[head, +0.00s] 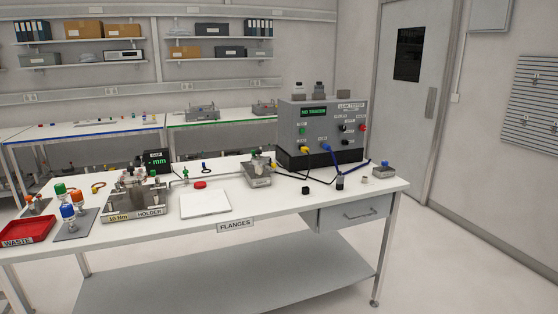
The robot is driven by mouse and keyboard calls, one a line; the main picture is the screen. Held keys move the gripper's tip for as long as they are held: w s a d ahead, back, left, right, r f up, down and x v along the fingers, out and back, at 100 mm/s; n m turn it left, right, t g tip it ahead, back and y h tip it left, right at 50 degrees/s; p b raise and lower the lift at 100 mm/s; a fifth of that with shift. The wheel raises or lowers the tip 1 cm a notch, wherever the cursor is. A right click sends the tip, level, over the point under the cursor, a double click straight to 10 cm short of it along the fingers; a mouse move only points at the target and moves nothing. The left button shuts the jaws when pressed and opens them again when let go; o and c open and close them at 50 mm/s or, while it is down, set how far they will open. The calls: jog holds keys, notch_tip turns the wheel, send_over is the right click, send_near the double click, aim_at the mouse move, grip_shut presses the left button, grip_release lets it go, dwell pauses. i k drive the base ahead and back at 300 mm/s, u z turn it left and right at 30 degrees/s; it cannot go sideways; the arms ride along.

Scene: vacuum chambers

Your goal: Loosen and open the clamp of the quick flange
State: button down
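A white bench labelled FLANGES (290,222) stands in the middle of the head view. A metallic assembly (258,172) on a small block sits near the bench centre, with a thin pipe running left from it. A metal fixture (132,188) labelled 10 Nm and HOLDER stands on the left part of the bench. The flange parts are too small for me to tell which one carries the quick flange clamp, or whether a clamp is open or shut. My gripper is not in view.
A grey leak tester (321,130) with yellow and blue cables stands at the back right of the bench. A red WASTE tray (27,230) and colour-capped bottles (72,212) are at the left. A white pad (205,204) lies front centre. The floor at the right is clear.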

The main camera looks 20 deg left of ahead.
aim_at(260, 162)
jog(key=k, duration=0.75)
jog(key=u, duration=3.05)
jog(key=i, duration=0.1)
jog(key=z, duration=1.45)
jog(key=i, duration=1.65)
